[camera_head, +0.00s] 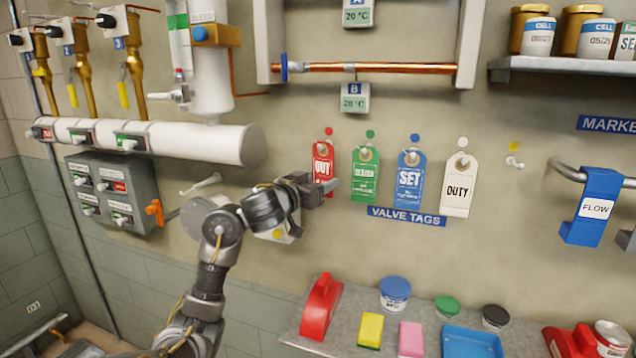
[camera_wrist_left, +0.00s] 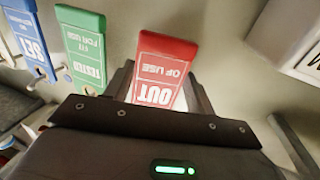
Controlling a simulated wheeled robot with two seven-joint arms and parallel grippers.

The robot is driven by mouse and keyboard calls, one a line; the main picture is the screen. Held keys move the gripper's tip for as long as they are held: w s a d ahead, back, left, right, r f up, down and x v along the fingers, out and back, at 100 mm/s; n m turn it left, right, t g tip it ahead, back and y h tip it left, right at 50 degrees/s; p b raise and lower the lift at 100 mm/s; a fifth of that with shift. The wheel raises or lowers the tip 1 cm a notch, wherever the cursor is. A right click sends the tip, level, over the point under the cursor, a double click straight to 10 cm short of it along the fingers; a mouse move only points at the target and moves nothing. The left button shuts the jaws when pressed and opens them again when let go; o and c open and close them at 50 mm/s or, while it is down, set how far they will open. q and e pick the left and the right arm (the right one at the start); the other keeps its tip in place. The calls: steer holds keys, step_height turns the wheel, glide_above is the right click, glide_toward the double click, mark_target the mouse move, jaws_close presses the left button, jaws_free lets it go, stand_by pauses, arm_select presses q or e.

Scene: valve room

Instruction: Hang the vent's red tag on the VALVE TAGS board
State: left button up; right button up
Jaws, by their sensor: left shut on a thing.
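The red OUT OF USE tag (camera_head: 322,158) is upright against the wall, at the left end of the tag row, below a red dot. My left gripper (camera_head: 328,188) is shut on its lower part. In the left wrist view the red tag (camera_wrist_left: 163,65) stands between the gripper's fingers (camera_wrist_left: 160,92). I cannot tell whether its hole is around a hook. The green tag (camera_head: 365,178), blue tag (camera_head: 409,182) and white DUTY tag (camera_head: 459,188) hang to its right. The blue VALVE TAGS sign (camera_head: 406,216) is below them. My right gripper is not in view.
A yellow dot with an empty white peg (camera_head: 514,162) is right of the white tag. A white pipe (camera_head: 190,142) and grey switch box (camera_head: 112,190) are at left. A shelf (camera_head: 308,318) below holds a red block, sponges and tubs. A copper pipe (camera_head: 390,69) runs above.

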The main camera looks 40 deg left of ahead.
arm_select(q)
steer(key=o, duration=1)
steer(key=shift+o, duration=0.2)
steer(key=s+p, duration=0.1)
steer(key=s, duration=0.9)
steer(key=shift+s+d, duration=0.4)
